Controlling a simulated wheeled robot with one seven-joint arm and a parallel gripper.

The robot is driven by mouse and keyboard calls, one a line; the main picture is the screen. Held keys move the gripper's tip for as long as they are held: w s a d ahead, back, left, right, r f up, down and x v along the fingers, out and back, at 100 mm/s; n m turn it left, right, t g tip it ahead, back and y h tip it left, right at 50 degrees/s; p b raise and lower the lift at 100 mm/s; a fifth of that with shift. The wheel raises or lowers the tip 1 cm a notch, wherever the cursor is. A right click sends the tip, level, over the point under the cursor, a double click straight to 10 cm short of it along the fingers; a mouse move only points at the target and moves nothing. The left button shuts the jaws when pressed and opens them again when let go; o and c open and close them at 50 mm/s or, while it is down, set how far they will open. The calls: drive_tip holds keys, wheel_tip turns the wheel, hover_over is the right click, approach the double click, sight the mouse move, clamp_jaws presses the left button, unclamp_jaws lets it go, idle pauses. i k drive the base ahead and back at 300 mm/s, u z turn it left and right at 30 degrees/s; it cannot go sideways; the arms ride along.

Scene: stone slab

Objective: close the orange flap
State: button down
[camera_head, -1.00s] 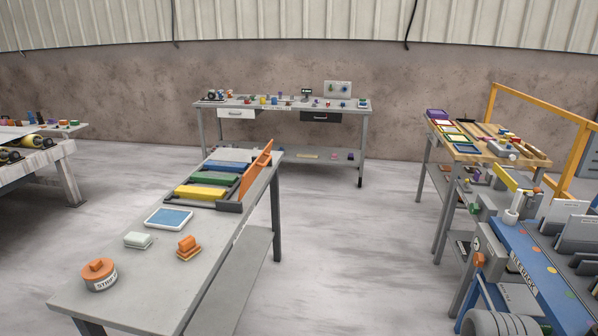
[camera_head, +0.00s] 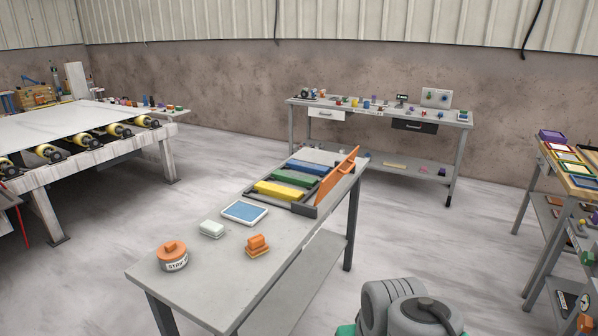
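The orange flap (camera_head: 338,176) stands up, tilted, at the right side of a dark flap unit on the grey table. Beside it in the same unit, yellow (camera_head: 279,190), green (camera_head: 294,177) and blue (camera_head: 308,167) flaps lie flat, with a pale one (camera_head: 319,157) behind them. My gripper is not in view. A grey rounded part of my own arm shows at the bottom right, apart from the table.
The table (camera_head: 205,275) also holds a blue-screened tablet (camera_head: 245,212), a white block (camera_head: 211,229), an orange block (camera_head: 257,245) and a round orange-lidded tin (camera_head: 173,256). A roller table (camera_head: 90,150) stands left, a workbench (camera_head: 380,108) behind.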

sight(343, 168)
drive_tip(key=u, duration=0.1)
drive_tip(key=i, duration=1.2)
drive_tip(key=z, duration=0.6)
